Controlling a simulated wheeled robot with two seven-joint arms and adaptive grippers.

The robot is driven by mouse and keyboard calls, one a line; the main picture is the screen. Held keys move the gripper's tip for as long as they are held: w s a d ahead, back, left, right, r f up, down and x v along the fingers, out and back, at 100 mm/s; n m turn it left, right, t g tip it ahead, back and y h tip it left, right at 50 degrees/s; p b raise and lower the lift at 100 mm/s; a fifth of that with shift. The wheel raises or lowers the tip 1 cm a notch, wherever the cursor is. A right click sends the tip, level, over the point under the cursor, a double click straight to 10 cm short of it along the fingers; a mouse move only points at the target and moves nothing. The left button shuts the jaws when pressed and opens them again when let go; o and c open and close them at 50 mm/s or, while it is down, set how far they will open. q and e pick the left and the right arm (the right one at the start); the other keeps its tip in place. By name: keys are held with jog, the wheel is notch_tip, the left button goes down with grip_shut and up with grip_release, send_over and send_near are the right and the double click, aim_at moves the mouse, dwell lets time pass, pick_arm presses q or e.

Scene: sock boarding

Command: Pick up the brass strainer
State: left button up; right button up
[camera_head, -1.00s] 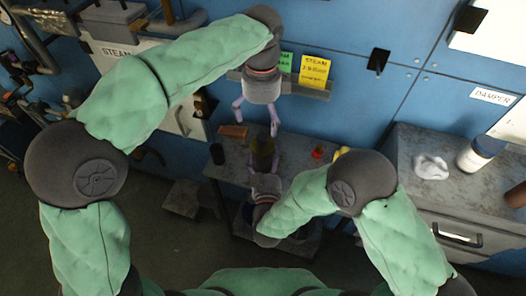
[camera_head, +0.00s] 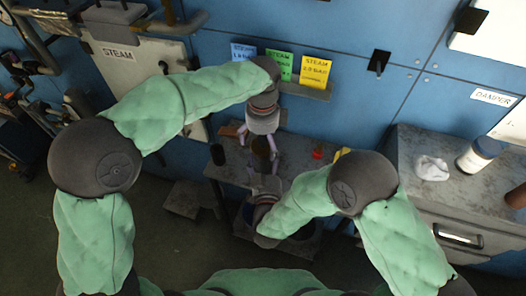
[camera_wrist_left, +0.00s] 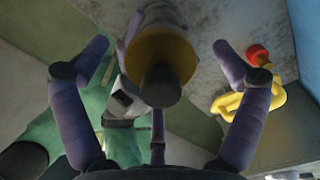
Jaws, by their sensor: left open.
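The brass strainer (camera_head: 262,146) shows as a dark brass, round body above the small grey table, partly hidden by my left gripper. In the left wrist view the strainer (camera_wrist_left: 165,47) shows its yellow-brass rim and dark middle. My left gripper (camera_head: 263,158) comes down over it from above. In the left wrist view the left gripper (camera_wrist_left: 160,74) is open, its purple fingers spread on both sides of the strainer with gaps. My right gripper (camera_head: 264,182) is just below the strainer. Its fingers are mostly hidden, so I cannot tell whether it holds the strainer.
The grey table (camera_head: 232,166) carries a black cup (camera_head: 217,154), a red item (camera_head: 317,153) and a yellow item (camera_head: 343,152). Blue, green and yellow steam cards stand on a ledge (camera_head: 305,92) behind. A grey cabinet (camera_head: 405,150) stands at the right.

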pick_arm(q)
jog(key=shift+f, duration=0.65)
jog(key=c, duration=1.5)
notch_tip(320, 180, up, 10)
jog(key=shift+r, duration=0.1)
pick_arm(e)
jog(key=o, duration=1.3)
